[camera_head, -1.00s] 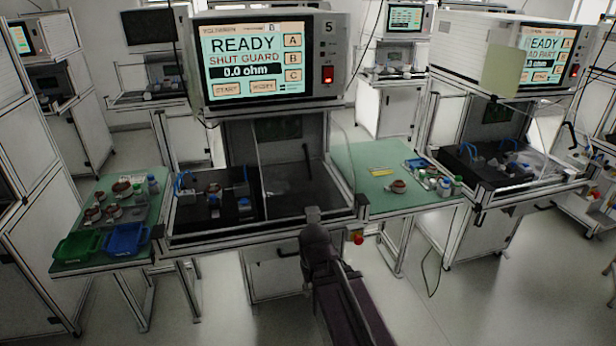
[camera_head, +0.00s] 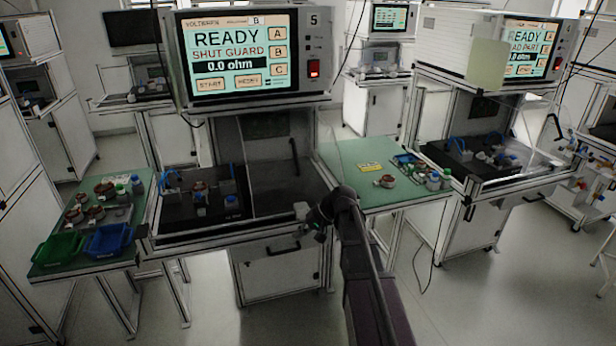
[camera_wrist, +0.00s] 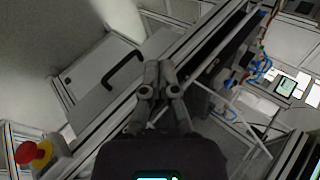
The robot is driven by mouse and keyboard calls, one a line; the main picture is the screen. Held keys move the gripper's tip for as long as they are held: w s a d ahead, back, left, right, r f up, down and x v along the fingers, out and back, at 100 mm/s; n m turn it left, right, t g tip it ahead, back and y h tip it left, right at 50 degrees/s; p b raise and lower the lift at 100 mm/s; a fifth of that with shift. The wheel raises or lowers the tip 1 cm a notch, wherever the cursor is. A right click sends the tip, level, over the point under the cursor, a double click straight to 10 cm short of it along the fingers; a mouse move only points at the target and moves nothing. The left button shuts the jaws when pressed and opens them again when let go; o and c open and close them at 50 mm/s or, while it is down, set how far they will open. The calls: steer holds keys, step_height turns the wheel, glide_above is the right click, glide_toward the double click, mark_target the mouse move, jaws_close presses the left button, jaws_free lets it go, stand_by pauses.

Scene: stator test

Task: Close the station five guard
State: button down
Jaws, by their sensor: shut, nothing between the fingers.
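Station five (camera_head: 255,60) has a screen reading READY, SHUT GUARD, 0.0 ohm. Its clear guard pane (camera_head: 270,165) stands over the right half of the work bay, with a dark upright handle (camera_head: 294,160). The left half is uncovered, and a copper-wound part (camera_head: 201,186) sits there on the black fixture plate (camera_head: 225,212). My gripper (camera_head: 306,212) is at the bay's front right edge, below the handle and apart from it. In the wrist view my gripper's fingers (camera_wrist: 160,72) are together and empty, over the station's front frame.
A green-topped table (camera_head: 385,200) with parts and bottles stands right of the station. Another on the left holds a green bin (camera_head: 58,248) and a blue bin (camera_head: 108,240). A red stop button (camera_wrist: 36,153) and a cabinet handle (camera_wrist: 122,70) show in the wrist view. The floor in front is clear.

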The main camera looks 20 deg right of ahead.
steer(key=w+d+r+m+t+y+b, duration=0.2)
steer(key=w+d+r+t+y, duration=0.15)
steer(key=w+d, duration=0.65)
steer(key=m+t+y+b, duration=0.2)
steer(key=t+y, duration=0.1)
steer(key=t, duration=0.1)
glide_toward(308, 171)
steer(key=s+d+r, duration=0.2)
steer(key=d, duration=0.1)
steer(key=shift+s+f, duration=0.1)
steer(key=shift+s, duration=0.1)
steer(key=shift+w+a, duration=0.1)
steer(key=shift+a, duration=0.1)
steer(key=x, duration=0.9)
steer(key=shift+w+a, duration=0.1)
steer(key=shift+a, duration=0.05)
steer(key=a, duration=0.3)
steer(key=shift+s, duration=0.25)
steer(key=shift+s+a, duration=0.1)
steer(key=shift+a, duration=0.45)
